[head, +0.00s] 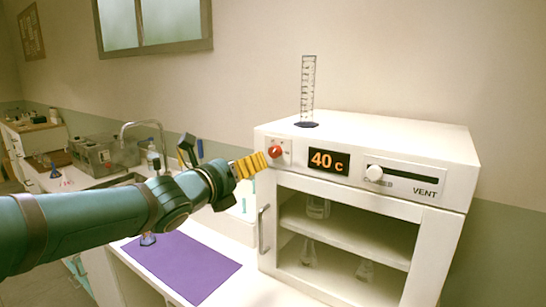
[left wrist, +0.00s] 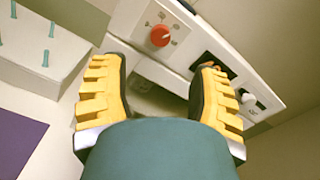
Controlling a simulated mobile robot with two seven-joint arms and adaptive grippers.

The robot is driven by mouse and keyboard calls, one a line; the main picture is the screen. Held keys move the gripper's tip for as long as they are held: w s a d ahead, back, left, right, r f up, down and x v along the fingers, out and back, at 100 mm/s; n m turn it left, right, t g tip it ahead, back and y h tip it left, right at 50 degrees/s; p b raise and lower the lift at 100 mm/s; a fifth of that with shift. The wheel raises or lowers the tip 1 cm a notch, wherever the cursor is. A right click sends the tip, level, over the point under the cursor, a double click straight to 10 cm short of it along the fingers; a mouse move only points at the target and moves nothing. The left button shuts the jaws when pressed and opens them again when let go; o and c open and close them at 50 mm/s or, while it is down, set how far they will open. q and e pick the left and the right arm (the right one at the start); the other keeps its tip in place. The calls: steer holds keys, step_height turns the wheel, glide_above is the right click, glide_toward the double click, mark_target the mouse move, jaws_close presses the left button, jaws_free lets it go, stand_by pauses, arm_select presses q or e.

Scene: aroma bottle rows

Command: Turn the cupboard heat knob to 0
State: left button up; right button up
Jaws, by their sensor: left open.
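The red heat knob (head: 275,151) sits at the left end of the white cupboard's (head: 430,155) front panel. Right of it a display (head: 328,161) reads 40 c in orange. My left gripper (head: 252,165) is just left of and in front of the knob in the head view, its yellow fingers pointing at the panel. In the left wrist view the fingers of the left gripper (left wrist: 160,88) are spread wide and empty. The red knob (left wrist: 160,36) shows beyond them, apart from both fingers. My right gripper is not in view.
A white vent slider (head: 374,173) is right of the display. A graduated cylinder (head: 308,92) stands on the cupboard top. The door handle (head: 264,228) sticks out below the knob. Glassware shows inside the cupboard. A purple mat (head: 185,266) lies on the counter, with a sink (head: 130,178) behind.

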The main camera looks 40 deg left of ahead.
mark_target(273, 153)
arm_select(q)
steer(key=w, duration=0.6)
steer(key=w+a, duration=0.1)
steer(key=w, duration=0.2)
steer(key=shift+w, duration=0.35)
jaws_close()
